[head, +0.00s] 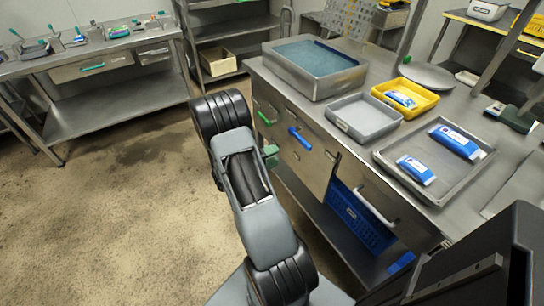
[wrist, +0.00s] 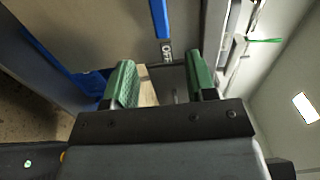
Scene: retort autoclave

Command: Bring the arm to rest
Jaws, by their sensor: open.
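My arm stretches from the bottom of the head view up beside the steel counter, bent at its dark joints. My gripper (head: 270,155) shows only in part behind the arm, as green finger pads close to the counter's front. In the wrist view my gripper (wrist: 160,82) has its two green fingers wide apart with nothing held between them. A blue handle (head: 300,138) on the counter's front lies just right of the gripper. It also shows beyond the fingers in the wrist view (wrist: 160,18). Whether the fingers touch the counter front cannot be told.
The steel counter carries a water-filled basin (head: 315,68), a grey tray (head: 362,118), a yellow tray (head: 405,98) and a metal tray (head: 390,158) with blue-and-white packs. A blue crate (head: 358,218) sits below. A steel table (head: 90,58) stands at left. The floor (head: 120,200) between is clear.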

